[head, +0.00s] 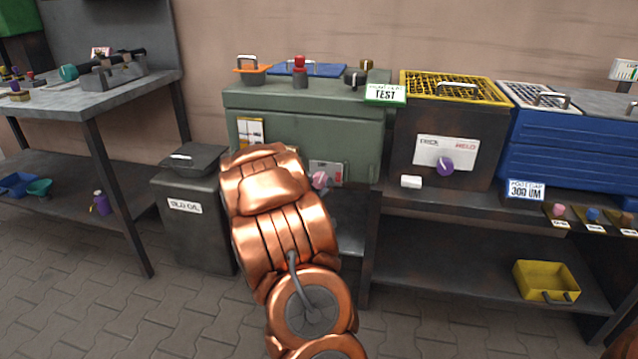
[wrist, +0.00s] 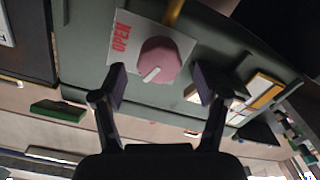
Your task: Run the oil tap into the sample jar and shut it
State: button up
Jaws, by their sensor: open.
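A pink tap knob (head: 320,180) sits on a label plate on the front of the green cabinet (head: 300,105), partly behind my copper arm. In the wrist view the pink knob (wrist: 159,60) has a white pointer slanting to the lower left, and the plate (wrist: 122,38) reads OPEN beside it. My gripper (wrist: 160,80) is open, one finger on each side of the knob in that view; I cannot tell if either touches it. The head view hides my gripper behind the arm. I cannot make out a sample jar in either view.
A grey bin (head: 190,215) marked OLD OIL stands left of the cabinet. A purple knob (head: 445,166) is on the dark box to the right. A yellow tray (head: 546,282) lies on the lower shelf. The paved floor at the front left is clear.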

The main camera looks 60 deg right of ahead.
aim_at(321, 177)
jog(key=shift+v, duration=2)
dwell(0.3)
jog(key=r+m+p, duration=0.1)
jog(key=p, duration=0.2)
jog(key=shift+d, duration=0.4)
jog(key=m+p, duration=0.1)
jog(key=p, duration=0.1)
jog(key=m+p, duration=0.1)
jog(key=shift+w+d+r+m+p, duration=0.1)
jog(key=shift+w+d+m+p, duration=0.05)
jog(key=shift+d+m+p, duration=0.2)
jog(key=shift+w+m+p, duration=0.1)
jog(key=shift+m+p, duration=0.65)
jog(key=shift+p, duration=0.25)
jog(key=shift+d+f+m, duration=0.15)
jog(key=shift+f+m, duration=0.25)
jog(key=shift+x, duration=3.85)
